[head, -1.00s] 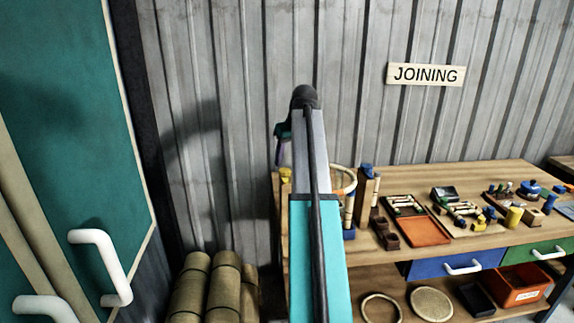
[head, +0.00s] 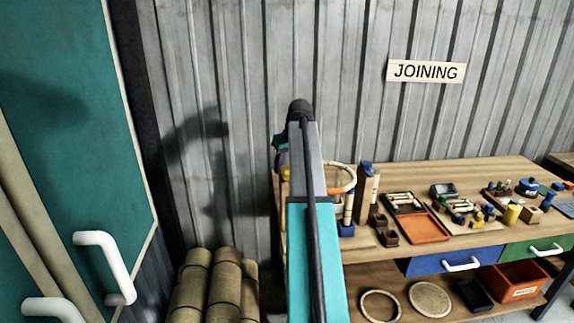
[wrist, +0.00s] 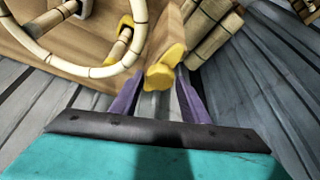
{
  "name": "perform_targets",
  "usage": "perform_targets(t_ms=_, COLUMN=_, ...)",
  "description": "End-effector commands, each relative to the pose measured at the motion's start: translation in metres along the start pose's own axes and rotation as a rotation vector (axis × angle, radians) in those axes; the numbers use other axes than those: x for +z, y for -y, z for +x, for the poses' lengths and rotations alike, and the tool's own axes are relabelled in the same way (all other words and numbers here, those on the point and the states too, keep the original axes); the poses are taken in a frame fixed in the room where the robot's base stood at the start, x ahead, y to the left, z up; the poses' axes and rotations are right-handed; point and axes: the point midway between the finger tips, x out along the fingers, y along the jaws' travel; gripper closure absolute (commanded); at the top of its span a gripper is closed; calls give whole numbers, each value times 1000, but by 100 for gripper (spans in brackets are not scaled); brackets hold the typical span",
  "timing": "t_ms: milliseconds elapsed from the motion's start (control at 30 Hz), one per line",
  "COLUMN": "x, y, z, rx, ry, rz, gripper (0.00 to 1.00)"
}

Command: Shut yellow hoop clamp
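The yellow hoop clamp shows in the wrist view as a lobed yellow end piece (wrist: 167,66) and a second yellow part (wrist: 125,27) beside the rattan hoop (wrist: 92,71). My gripper (wrist: 161,82) has two purple fingers spread apart. The lobed yellow piece is just ahead of and between their tips; I cannot tell if they touch it. In the head view, my arm hides most of the clamp and part of the hoop (head: 343,178) at the bench's left end.
The wooden bench (head: 470,178) carries an orange tray (head: 425,228) and several small parts to the right. Bundled rolls (head: 226,285) stand on the floor left of it. A teal cabinet (head: 70,120) is at far left. The corrugated wall (head: 235,90) is close behind.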

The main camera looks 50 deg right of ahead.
Motion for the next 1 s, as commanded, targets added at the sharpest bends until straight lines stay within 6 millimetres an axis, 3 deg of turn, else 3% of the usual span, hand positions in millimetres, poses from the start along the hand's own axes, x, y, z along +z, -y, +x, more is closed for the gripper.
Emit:
perform_targets(t_ms=33, x=0, y=0, z=0, rx=0, ry=0, rz=0, gripper=68)
perform_targets(t_ms=167, x=0, y=0, z=0, rx=0, ry=0, rz=0, gripper=90)
perform_targets(t_ms=200, x=-4, y=-10, z=1, rx=1, ry=0, rz=3, gripper=91)
perform_targets(t_ms=567, x=0, y=-1, z=-1, rx=20, ry=-2, rz=39, gripper=91)
perform_targets(t_ms=1000, x=-1, y=1, z=-1, rx=117, ry=-4, rz=274, gripper=91)
